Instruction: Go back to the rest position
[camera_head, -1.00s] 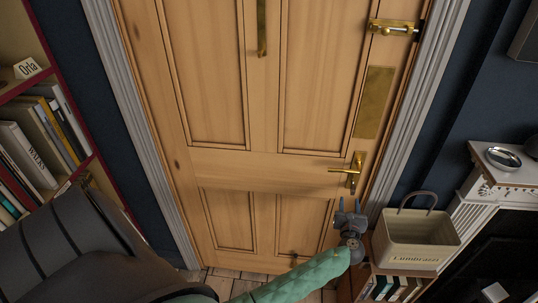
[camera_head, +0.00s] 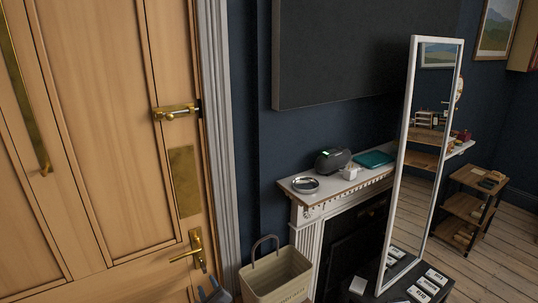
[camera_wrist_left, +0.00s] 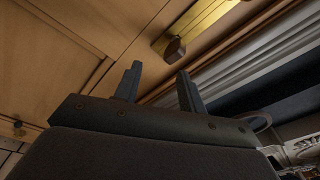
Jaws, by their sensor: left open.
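My left gripper (camera_head: 213,292) shows at the bottom edge of the head view, in front of the door's lower right part and just left of the cream basket. In the left wrist view its two dark fingers (camera_wrist_left: 157,88) stand apart with nothing between them. The wooden door (camera_head: 90,150) is behind it, with a brass lever handle (camera_head: 196,250) above the gripper. A brass fitting (camera_wrist_left: 176,48) on the door shows beyond the fingers in the wrist view. My right gripper is not in view.
A cream basket (camera_head: 276,274) with a handle stands right of the door. A white mantelpiece (camera_head: 325,196) holds a round dish (camera_head: 305,185), a dark device and a teal item. A tall white-framed mirror (camera_head: 418,165) stands at right. A wooden shelf trolley (camera_head: 468,205) is farther back, on open floor.

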